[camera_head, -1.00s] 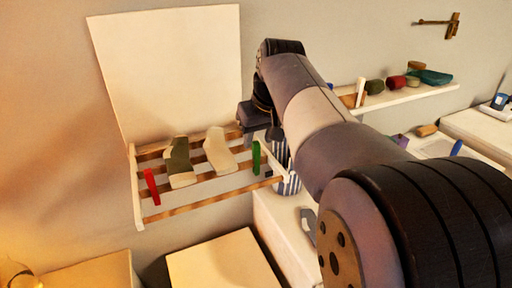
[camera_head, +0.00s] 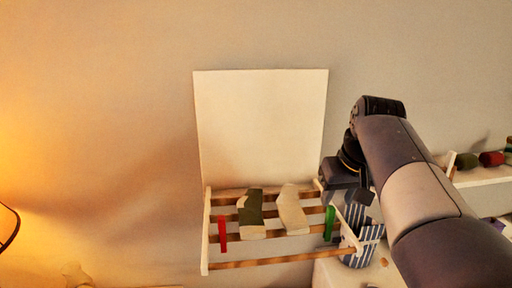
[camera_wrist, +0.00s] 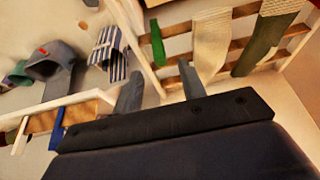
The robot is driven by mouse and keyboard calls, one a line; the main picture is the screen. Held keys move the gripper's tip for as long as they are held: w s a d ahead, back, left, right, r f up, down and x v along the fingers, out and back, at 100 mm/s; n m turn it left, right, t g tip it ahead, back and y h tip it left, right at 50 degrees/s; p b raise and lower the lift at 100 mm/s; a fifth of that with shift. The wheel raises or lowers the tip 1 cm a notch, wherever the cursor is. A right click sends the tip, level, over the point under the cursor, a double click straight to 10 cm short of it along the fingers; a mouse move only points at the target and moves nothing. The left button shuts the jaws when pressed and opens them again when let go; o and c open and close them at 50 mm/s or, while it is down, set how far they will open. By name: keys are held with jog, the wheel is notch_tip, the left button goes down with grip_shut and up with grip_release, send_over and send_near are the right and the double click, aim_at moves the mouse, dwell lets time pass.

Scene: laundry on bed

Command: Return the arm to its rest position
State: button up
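My arm reaches in from the right in the head view, bent at its far end. My gripper (camera_head: 352,188) points down beside the right end of a wooden drying rack (camera_head: 206,240). In the wrist view my gripper (camera_wrist: 160,88) shows two grey fingers set wide apart with nothing held between them. A dark green and cream sock (camera_head: 250,214) and a cream sock (camera_head: 292,211) hang over the rack's bars. A red clothespin (camera_head: 222,235) is at the rack's left and a green clothespin (camera_head: 330,222) at its right, near my gripper.
A blue-and-white striped thing (camera_head: 360,249) stands close to the rack's right end and my gripper. A wall shelf (camera_head: 482,177) with small items lies to the right. A white panel (camera_head: 262,130) rises behind the rack.

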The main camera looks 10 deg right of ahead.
aim_at(333, 209)
jog(key=x, duration=0.7)
jog(key=shift+w+f, duration=0.1)
jog(key=shift+f, duration=0.65)
jog(key=shift+r+p, duration=0.35)
jog(key=shift+p, duration=0.05)
jog(key=shift+f, duration=0.15)
